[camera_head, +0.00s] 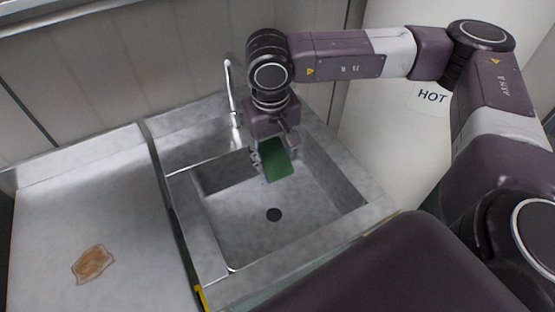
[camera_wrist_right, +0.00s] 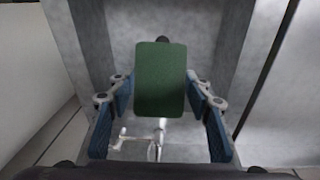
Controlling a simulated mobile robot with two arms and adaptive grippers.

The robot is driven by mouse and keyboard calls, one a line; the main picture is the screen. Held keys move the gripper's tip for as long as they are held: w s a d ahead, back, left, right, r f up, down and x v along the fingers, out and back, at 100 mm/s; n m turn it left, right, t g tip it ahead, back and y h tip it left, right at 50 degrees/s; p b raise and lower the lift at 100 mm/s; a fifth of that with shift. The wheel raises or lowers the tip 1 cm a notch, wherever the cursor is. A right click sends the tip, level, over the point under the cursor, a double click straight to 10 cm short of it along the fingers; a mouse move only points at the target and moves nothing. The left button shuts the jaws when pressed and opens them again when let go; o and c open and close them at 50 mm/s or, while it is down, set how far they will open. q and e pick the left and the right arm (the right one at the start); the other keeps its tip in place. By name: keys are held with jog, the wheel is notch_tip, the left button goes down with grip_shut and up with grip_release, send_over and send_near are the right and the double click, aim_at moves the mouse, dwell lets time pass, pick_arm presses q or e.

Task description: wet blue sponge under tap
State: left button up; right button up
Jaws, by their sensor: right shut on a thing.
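The sponge (camera_head: 278,160) shows a green face; I cannot make out any blue on it. My right gripper (camera_head: 271,153) is shut on it and holds it over the sink basin, with the green face tilted up. In the right wrist view the sponge (camera_wrist_right: 160,80) sits between the two blue-padded fingers. The slim metal tap (camera_head: 232,92) rises at the back of the sink, left of the gripper. Its spout (camera_wrist_right: 157,138) also shows in the wrist view. I see no running water. My left gripper is not in view.
A brown stain (camera_head: 93,263) lies on the left counter (camera_head: 50,215). A white cylinder marked HOT (camera_head: 385,150) stands to the right, behind my right arm.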

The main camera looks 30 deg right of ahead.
aim_at(269, 144)
jog(key=w, duration=0.2)
jog(key=w+d, duration=0.1)
jog(key=w, duration=0.1)
jog(key=shift+w+f, duration=0.1)
jog(key=shift+f, duration=0.3)
jog(key=shift+w+d+f+b, duration=0.15)
jog(key=shift+w+f+b, duration=0.05)
jog(key=shift+w, duration=0.4)
jog(key=shift+w+d+f+b, duration=0.15)
jog(key=shift+w+f, duration=0.05)
jog(key=shift+w, duration=0.35)
jog(key=shift+w+d+f+b, duration=0.1)
jog(key=shift+w+d+b, duration=0.1)
jog(key=shift+w, duration=0.4)
jog(key=shift+w+d+b, duration=0.1)
jog(key=shift+w+b, duration=0.05)
jog(key=shift+w, duration=0.4)
jog(key=shift+s+a+b, duration=0.2)
jog(key=shift+s+a, duration=0.15)
jog(key=shift+s, duration=0.95)
jog(key=shift+s+a+b, duration=0.25)
jog(key=shift+s+a, duration=0.05)
jog(key=shift+s, duration=1)
jog(key=shift+s+a+b, duration=0.2)
jog(key=shift+s+a, duration=0.15)
jog(key=shift+s, duration=0.95)
